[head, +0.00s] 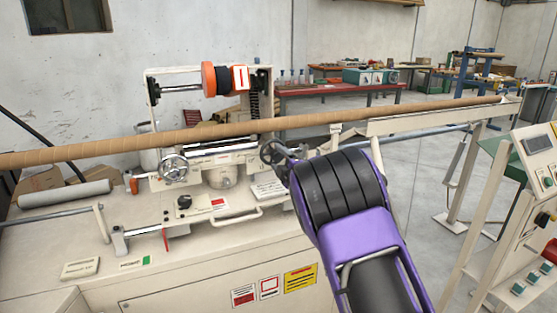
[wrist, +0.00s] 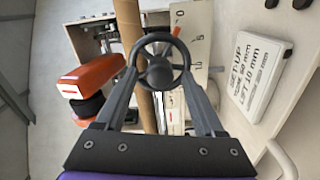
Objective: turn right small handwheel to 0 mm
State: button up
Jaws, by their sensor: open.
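The right small handwheel (head: 272,152) is dark and sits on the machine under the long brown tube. In the wrist view the handwheel (wrist: 158,62) is a black spoked ring with a round hub. My gripper (wrist: 160,82) is open, with one finger at each side of the wheel; I cannot tell whether they touch it. In the head view my arm hides the fingers. Beside the wheel is a pale scale (wrist: 198,45) with marks 0, 5 and 10. An orange-red pointer (wrist: 176,31) lies near its 0 end, seemingly between 0 and 5.
The brown tube (head: 330,119) runs across the machine just behind the wheel. Another, paler handwheel (head: 173,167) is to the left. A set-up sign (wrist: 252,78) is right of my gripper. A control panel (head: 540,150) stands at the right.

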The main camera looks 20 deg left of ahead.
jog(key=shift+d, duration=0.1)
jog(key=v, duration=1.7)
jog(key=shift+s, duration=0.15)
